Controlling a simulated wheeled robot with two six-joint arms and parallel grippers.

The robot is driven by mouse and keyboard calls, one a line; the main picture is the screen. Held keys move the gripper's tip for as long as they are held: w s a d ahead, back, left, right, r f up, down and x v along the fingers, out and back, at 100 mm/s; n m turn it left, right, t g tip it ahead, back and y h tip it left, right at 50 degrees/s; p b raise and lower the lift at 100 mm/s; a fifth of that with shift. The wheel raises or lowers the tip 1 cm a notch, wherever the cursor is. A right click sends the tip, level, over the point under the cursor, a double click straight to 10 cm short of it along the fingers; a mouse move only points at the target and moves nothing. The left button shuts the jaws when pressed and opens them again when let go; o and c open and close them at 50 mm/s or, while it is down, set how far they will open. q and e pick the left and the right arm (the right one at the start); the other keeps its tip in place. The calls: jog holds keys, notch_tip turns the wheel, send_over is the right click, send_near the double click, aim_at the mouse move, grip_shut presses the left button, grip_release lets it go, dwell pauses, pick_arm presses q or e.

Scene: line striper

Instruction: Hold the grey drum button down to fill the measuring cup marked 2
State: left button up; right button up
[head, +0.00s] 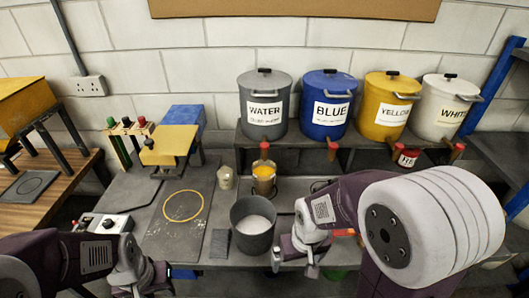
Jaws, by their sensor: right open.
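The grey drum (265,118), labelled WATER, stands at the left end of the raised shelf. A small red-topped tap or button (264,146) shows at its lower front. A small cup with orange-yellow contents (264,178) stands below that tap. A cream cup (225,177) stands to its left. No mark 2 is readable on either cup. My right gripper (309,262) is open, low at the bench's front, right of the dark bucket and apart from the drum and the cups. My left gripper (142,290) is at the bottom left, partly cut off; its jaws are unclear.
Blue (326,115), yellow (389,108) and white (446,108) drums stand along the shelf (363,140). A dark bucket with pale contents (254,238) and a board with a yellow ring (168,240) are on the bench.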

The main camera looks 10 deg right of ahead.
jog(key=shift+c, duration=0.3)
grip_shut()
dwell(1.3)
